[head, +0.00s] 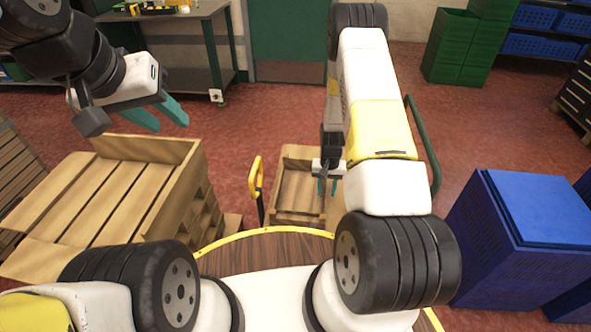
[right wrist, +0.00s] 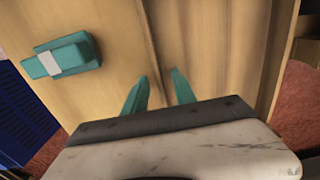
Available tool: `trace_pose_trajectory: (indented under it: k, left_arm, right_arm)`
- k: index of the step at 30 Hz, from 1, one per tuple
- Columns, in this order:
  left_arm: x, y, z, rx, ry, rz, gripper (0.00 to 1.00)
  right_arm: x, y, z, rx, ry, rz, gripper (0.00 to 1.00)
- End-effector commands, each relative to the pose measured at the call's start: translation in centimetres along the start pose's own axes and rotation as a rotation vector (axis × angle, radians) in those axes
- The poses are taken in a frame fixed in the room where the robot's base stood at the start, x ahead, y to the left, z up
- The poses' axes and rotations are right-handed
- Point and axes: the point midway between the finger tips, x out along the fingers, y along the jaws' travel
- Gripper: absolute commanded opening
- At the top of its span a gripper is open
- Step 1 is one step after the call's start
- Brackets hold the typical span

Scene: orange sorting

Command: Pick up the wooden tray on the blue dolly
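The wooden tray (head: 290,213) sits low on the floor side, beyond my round base, in the middle of the head view. I cannot make out a blue dolly under it. My right gripper (head: 327,187) is over the tray's right part, fingers apart. In the right wrist view pale wood (right wrist: 215,45) fills most of the picture. The teal fingers of this gripper (right wrist: 160,88) stand apart on either side of a dark line in the wood; contact is unclear. My left gripper (head: 160,115) is open and empty, raised above the pallet-like wooden stack at left.
The slatted wooden stack (head: 110,185) stands at left. A yellow handle (head: 256,182) rises beside the tray. Blue crates (head: 510,240) stand at right; green crates (head: 460,50) and a workbench (head: 185,50) are behind. A teal block with a white band (right wrist: 62,58) shows in the wrist view.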

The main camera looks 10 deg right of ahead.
Motion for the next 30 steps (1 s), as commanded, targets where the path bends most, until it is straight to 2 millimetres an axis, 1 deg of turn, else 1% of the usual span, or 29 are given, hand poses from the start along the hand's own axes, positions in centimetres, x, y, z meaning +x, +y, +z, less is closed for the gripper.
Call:
trace_pose_trajectory:
  k: [3,8,30]
  left_arm:
    - [0.00,0.00,0.00,0.000,0.000,0.000,0.36]
    - [0.00,0.00,0.00,0.000,0.000,0.000,0.36]
    - [0.00,0.00,0.00,0.000,0.000,0.000,0.36]
  right_arm:
    - [-0.03,0.00,0.00,0.000,0.000,0.000,0.32]
    - [-0.04,0.00,0.01,0.000,0.000,0.000,0.01]
    - [-0.06,0.00,0.03,0.000,-0.001,0.000,0.00]
